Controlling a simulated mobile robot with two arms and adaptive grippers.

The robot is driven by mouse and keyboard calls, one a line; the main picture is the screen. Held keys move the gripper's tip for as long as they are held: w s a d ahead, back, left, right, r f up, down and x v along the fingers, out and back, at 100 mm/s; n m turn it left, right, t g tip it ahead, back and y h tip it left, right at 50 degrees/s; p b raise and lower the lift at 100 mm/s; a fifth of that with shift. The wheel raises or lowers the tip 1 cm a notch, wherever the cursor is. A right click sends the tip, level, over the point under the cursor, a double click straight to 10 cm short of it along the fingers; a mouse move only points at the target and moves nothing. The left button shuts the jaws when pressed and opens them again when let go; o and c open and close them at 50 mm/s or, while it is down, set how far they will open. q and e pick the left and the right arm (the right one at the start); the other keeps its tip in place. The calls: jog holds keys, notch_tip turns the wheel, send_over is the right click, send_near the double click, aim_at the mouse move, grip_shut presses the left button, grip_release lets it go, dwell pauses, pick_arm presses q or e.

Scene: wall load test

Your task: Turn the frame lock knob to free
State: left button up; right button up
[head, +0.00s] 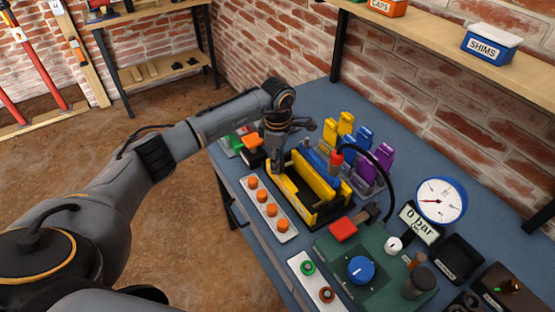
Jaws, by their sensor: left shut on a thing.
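A yellow-and-black frame (318,187) stands on the blue bench in the middle of the head view. My left gripper (275,170) points down at the left end of this frame. It is shut on a small part there, which appears to be the frame lock knob. The fingers hide most of that part, so I cannot read its position or any marking. My right gripper is not in view.
A white strip with several orange knobs (253,182) lies left of the frame. Yellow, blue and purple blocks (383,157) stand behind it. A green box (335,262) with a blue knob (361,270) and a gauge (441,201) are to the right. A black cable arches between.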

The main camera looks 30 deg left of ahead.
pick_arm(q)
jog(key=shift+n, duration=0.4)
jog(key=n+b, duration=0.1)
jog(key=n, duration=0.1)
jog(key=shift+f+n, duration=0.1)
jog(key=shift+n, duration=0.3)
jog(key=n+b, duration=0.1)
jog(key=n, duration=0.3)
jog(key=shift+n, duration=0.3)
jog(key=n+b, duration=0.1)
jog(key=n, duration=0.3)
jog(key=shift+n, duration=0.3)
jog(key=n, duration=0.5)
jog(key=shift+n, duration=0.3)
jog(key=o, duration=1.2)
jog(key=shift+c, duration=0.2)
